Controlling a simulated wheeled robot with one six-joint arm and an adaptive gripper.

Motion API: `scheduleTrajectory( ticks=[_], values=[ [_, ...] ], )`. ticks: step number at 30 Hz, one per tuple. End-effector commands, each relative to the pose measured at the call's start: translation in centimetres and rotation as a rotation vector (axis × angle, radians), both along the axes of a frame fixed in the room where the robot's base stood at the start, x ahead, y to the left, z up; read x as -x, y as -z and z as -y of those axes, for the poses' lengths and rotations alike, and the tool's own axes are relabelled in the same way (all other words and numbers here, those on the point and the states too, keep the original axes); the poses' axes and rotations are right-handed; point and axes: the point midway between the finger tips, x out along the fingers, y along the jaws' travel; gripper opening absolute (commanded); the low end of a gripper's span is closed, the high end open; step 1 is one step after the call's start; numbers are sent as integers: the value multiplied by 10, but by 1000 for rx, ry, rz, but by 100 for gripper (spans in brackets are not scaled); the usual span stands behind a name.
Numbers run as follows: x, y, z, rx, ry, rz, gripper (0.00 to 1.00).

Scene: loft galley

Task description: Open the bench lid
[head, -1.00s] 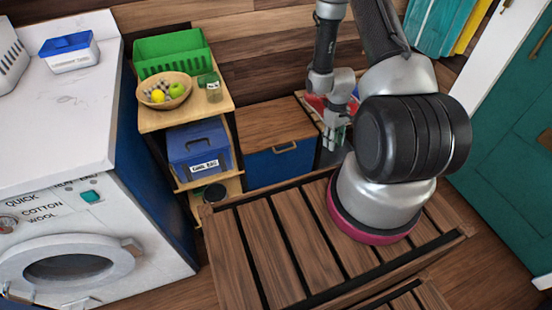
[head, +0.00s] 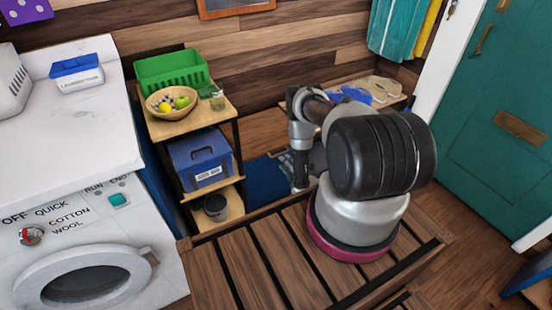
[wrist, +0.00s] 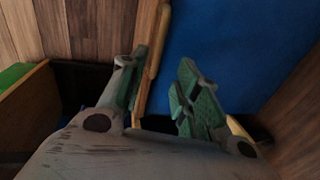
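The bench has a brown wooden lid (head: 258,130) and a blue front (head: 262,178). It stands against the plank wall, and its lid looks shut. My arm hides its right part in the head view. My gripper (head: 288,163) is at the bench's front, just below the lid's edge. In the wrist view my gripper (wrist: 160,88) is open, its green-padded fingers apart with nothing clearly between them. The lid (wrist: 95,30) is at left, the blue front (wrist: 235,45) at right. A pale wooden bar, perhaps the handle (wrist: 158,42), lies near the left finger; contact is unclear.
A shelf unit (head: 229,198) with a green basket, fruit bowl and blue box stands left of the bench. A washing machine (head: 80,240) is farther left. A slatted wooden surface (head: 245,265) lies in front. A teal door (head: 500,110) is at right.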

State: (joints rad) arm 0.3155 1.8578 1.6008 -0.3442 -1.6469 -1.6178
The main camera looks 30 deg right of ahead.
Motion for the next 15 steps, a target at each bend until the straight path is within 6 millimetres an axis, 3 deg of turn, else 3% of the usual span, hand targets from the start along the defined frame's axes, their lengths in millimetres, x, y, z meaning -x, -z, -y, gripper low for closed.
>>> scheduleTrajectory(
  ticks=[5,15],
  values=[
    [-11,-2,0,61,-12,18,32],
    [-63,10,-2,58,-11,16,32]
  ],
)
